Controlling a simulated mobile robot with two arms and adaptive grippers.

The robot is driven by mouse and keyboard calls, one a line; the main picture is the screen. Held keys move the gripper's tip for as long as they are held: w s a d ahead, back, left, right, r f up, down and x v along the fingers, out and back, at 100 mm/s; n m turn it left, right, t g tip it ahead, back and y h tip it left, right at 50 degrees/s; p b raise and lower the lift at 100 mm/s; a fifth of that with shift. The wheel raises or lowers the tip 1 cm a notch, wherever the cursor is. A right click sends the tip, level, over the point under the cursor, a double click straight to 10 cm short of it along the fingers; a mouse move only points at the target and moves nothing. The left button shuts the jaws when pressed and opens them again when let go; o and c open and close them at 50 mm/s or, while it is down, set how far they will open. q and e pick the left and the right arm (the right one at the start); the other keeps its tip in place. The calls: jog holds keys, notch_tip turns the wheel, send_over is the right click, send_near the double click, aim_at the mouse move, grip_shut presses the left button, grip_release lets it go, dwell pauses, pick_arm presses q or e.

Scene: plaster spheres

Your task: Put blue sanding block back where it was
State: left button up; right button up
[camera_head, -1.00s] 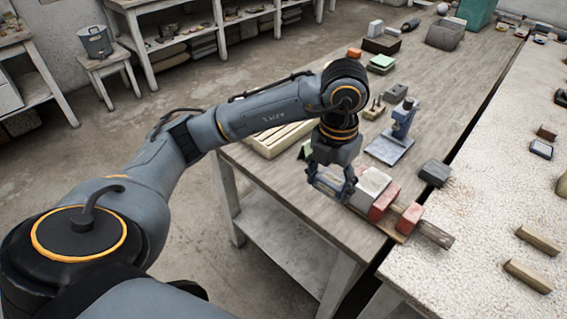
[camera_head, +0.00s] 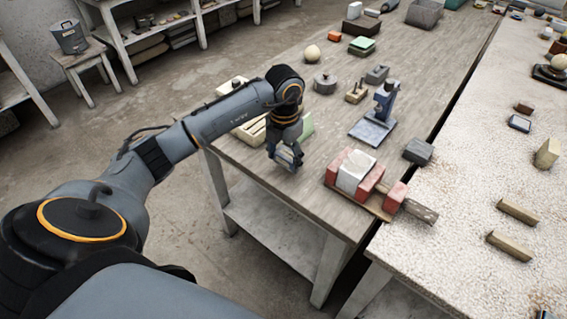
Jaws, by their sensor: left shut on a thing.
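My left gripper (camera_head: 287,163) points down over the near left part of the wooden table. It is shut on a small grey-blue block (camera_head: 289,154), which looks like the blue sanding block; the fingers hide much of it. I cannot tell whether the block touches the tabletop. A green piece (camera_head: 307,126) stands just behind the gripper, beside a pale slatted wooden tray (camera_head: 250,131). My right gripper is not in view.
Right of the gripper lies a red-and-white block assembly (camera_head: 354,173) on a board. A blue stand (camera_head: 381,112), a dark grey block (camera_head: 418,151) and a round grey pot (camera_head: 325,83) stand farther back. A pale stone-topped table (camera_head: 462,220) is at the right.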

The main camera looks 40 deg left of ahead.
aim_at(283, 166)
pick_arm(q)
notch_tip(283, 166, down, 3)
jog(key=shift+a+r+p, duration=0.15)
jog(key=shift+r+p, duration=0.05)
jog(key=shift+p, duration=0.35)
jog(key=shift+f, duration=0.45)
jog(key=shift+f, duration=0.1)
jog(key=o, duration=1.2)
